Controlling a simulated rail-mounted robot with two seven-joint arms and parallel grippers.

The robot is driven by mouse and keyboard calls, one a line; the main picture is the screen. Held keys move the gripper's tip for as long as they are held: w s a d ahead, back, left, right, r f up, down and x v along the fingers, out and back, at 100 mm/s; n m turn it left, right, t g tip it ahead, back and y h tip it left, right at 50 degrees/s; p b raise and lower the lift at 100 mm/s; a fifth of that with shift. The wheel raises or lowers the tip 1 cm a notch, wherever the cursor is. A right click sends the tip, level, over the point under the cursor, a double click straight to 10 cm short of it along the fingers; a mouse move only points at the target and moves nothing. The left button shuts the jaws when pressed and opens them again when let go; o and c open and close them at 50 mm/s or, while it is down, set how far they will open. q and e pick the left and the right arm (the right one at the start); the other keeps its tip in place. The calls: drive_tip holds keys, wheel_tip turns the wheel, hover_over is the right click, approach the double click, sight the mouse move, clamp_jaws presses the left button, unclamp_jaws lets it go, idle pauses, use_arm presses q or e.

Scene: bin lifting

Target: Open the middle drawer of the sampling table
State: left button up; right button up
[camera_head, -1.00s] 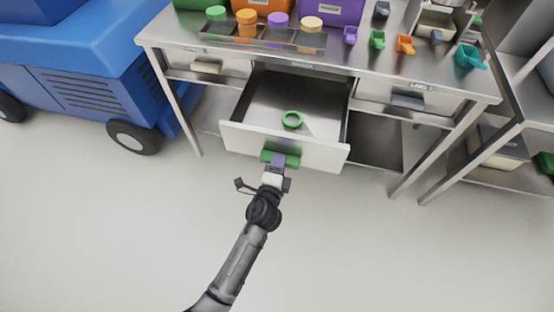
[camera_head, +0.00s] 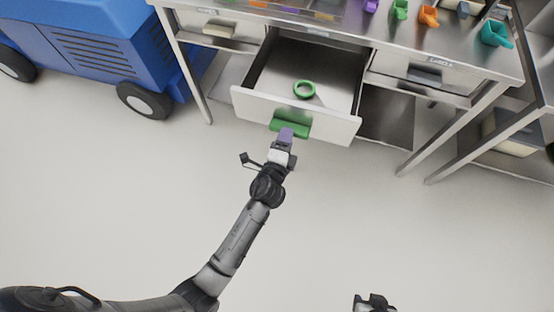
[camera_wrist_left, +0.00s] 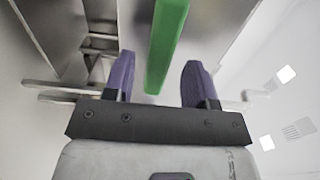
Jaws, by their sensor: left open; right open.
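The middle drawer (camera_head: 262,108) of the steel sampling table (camera_head: 330,22) stands pulled out, its inside in view. My right gripper (camera_head: 375,300) is open at the bottom edge, far from the drawer and partly cut off.
Coloured scoops, including a teal one (camera_head: 496,33), lie on the tabletop. A blue wheeled machine (camera_head: 100,50) stands left, a shelf (camera_head: 500,120) right. The floor in front is clear.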

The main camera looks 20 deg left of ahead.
use_arm(q)
drive_tip(key=s, duration=1.1)
drive_tip(key=shift+d, duration=0.4)
